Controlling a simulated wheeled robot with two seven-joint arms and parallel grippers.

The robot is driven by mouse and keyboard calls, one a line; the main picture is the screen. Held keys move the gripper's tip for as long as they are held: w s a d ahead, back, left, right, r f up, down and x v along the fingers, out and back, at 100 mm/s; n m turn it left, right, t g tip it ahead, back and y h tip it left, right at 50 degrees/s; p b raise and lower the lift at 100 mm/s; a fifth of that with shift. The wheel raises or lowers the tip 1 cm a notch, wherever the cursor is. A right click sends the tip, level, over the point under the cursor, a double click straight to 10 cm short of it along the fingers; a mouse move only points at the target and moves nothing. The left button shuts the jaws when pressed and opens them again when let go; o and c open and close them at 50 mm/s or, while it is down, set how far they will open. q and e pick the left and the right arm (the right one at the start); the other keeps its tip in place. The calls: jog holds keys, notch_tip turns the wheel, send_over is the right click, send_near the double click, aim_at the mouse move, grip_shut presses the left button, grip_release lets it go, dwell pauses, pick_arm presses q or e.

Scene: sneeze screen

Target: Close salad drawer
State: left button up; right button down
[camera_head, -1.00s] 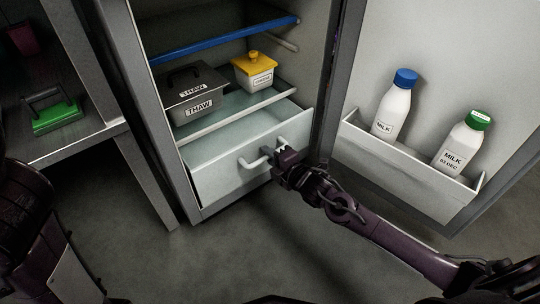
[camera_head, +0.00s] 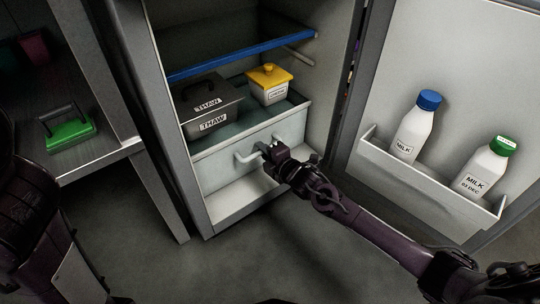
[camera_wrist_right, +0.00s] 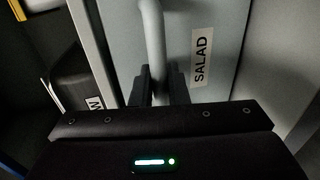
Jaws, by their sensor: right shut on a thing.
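The salad drawer (camera_head: 220,174) is the pale front panel low in the fridge. It sits back inside the fridge, with bare fridge floor showing in front of and below it. Its bar handle (camera_head: 244,157) is pale. My right gripper (camera_head: 268,153) is at the right part of this handle. In the right wrist view, the fingers (camera_wrist_right: 158,86) are closed around the handle bar (camera_wrist_right: 153,42), beside the SALAD label (camera_wrist_right: 201,57). Part of the handle is hidden by the gripper. My left gripper is out of view.
A dark THAW box (camera_head: 208,106) and a yellow-lidded container (camera_head: 270,84) stand above the drawer. The open fridge door at right holds two milk bottles (camera_head: 415,126) (camera_head: 485,166). A counter with a green-based handled tool (camera_head: 68,134) is at left.

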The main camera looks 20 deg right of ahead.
jog(key=shift+w+f, duration=0.1)
jog(key=shift+w, duration=0.1)
jog(key=shift+s, duration=0.1)
jog(key=c, duration=1.5)
grip_release()
jog(key=shift+s+d+r, duration=0.1)
jog(key=shift+s+r, duration=0.1)
jog(key=shift+s, duration=0.1)
jog(key=p+v, duration=0.5)
jog(key=v, duration=0.2)
jog(key=shift+s, duration=0.1)
